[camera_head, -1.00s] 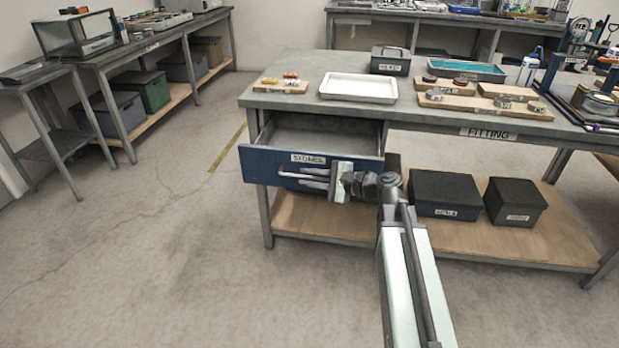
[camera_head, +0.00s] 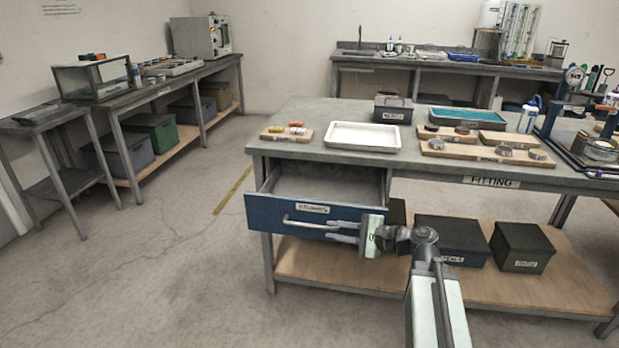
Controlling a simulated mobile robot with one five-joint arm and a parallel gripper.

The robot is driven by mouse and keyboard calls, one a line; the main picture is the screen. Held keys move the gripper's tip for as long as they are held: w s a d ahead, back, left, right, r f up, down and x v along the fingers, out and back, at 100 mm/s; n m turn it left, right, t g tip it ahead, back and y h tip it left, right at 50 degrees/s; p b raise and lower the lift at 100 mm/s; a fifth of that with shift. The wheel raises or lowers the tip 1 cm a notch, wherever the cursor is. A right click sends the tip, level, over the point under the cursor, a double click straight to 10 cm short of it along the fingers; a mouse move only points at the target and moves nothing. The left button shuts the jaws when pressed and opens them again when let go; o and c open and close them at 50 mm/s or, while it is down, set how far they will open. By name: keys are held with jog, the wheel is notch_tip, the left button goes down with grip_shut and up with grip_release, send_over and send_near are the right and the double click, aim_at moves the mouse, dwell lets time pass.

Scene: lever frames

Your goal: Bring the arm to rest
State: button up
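My gripper (camera_head: 335,231) is at the right end of the blue drawer front (camera_head: 262,214), with its fingers pointing left along it. The two fingers look apart, with nothing clearly held between them. The drawer is pulled open under the left end of the fitting table (camera_head: 430,171); its grey inside shows and looks empty. The pale bar handle (camera_head: 300,221) runs across the drawer front beside the fingertips. I cannot tell whether the fingers touch it. My arm reaches in from the lower right.
On the table are a white tray (camera_head: 362,148), wooden boards with small parts, a dark box (camera_head: 393,108) and a teal tray (camera_head: 460,132). Dark bins (camera_head: 522,258) stand on the lower shelf. The floor at the left is clear up to the side bench (camera_head: 160,92).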

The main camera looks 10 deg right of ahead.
jog(key=s+a+f+n+g, duration=0.1)
jog(key=a+f+n+g, duration=0.1)
jog(key=a, duration=0.6)
jog(key=s+a+f+n+g+h, duration=0.3)
jog(key=s+f+n+g+h, duration=0.15)
jog(key=f, duration=0.55)
jog(key=s+d+f+n+g+h, duration=0.1)
jog(key=s+d+f+n+h, duration=0.25)
jog(key=d, duration=0.25)
jog(key=s+d+f+n+g+h, duration=0.2)
jog(key=s+d+f+n+h, duration=0.15)
jog(key=d, duration=0.25)
notch_tip(320, 180, up, 28)
jog(key=h+p, duration=0.1)
jog(key=p, duration=2.6)
jog(key=shift+w+d+f, duration=0.15)
jog(key=shift+w+d, duration=0.2)
jog(key=shift+f, duration=0.1)
